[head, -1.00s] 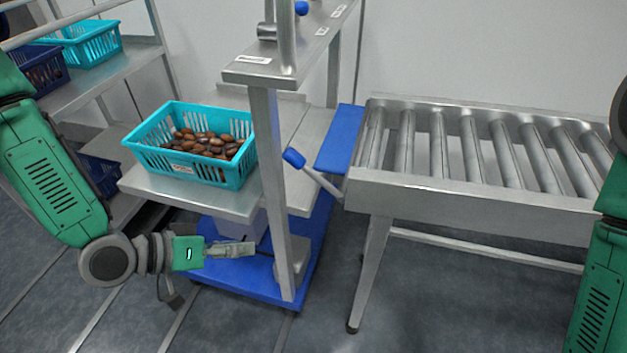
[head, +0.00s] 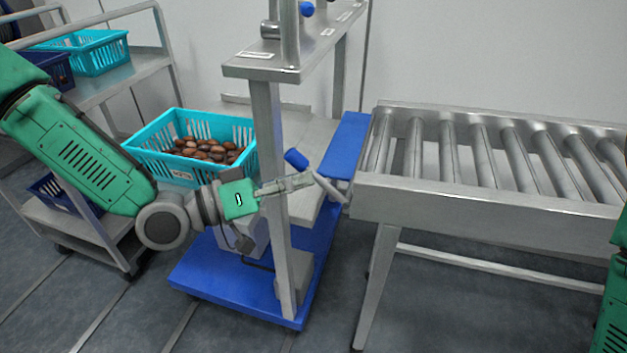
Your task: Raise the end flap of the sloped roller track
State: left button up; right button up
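The sloped roller track (head: 480,200) stands at the right, with bare metal rollers. A blue end flap (head: 345,146) lies at its left end, roughly level with the roller bed. A metal lever with a blue knob (head: 296,159) sticks out left from the track's near left corner. My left gripper (head: 312,179) points right, in front of the trolley post, with its tips at the lever just below the knob. I cannot tell whether they touch it. Its fingers look close together from this angle, so their opening is unclear. My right gripper is out of view.
A turquoise basket of dates (head: 145,155) sits on the metal trolley, whose upright post (head: 268,130) stands close behind my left gripper. The trolley's blue base (head: 225,283) is below. A rack with other baskets (head: 100,50) stands at the far left.

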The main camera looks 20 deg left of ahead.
aim_at(315, 177)
pick_arm(q)
jog(key=shift+x, duration=1.55)
jog(key=shift+c, duration=0.3)
jog(key=shift+a, duration=0.1)
jog(key=c, duration=0.7)
grip_shut()
jog(key=shift+f, duration=0.1)
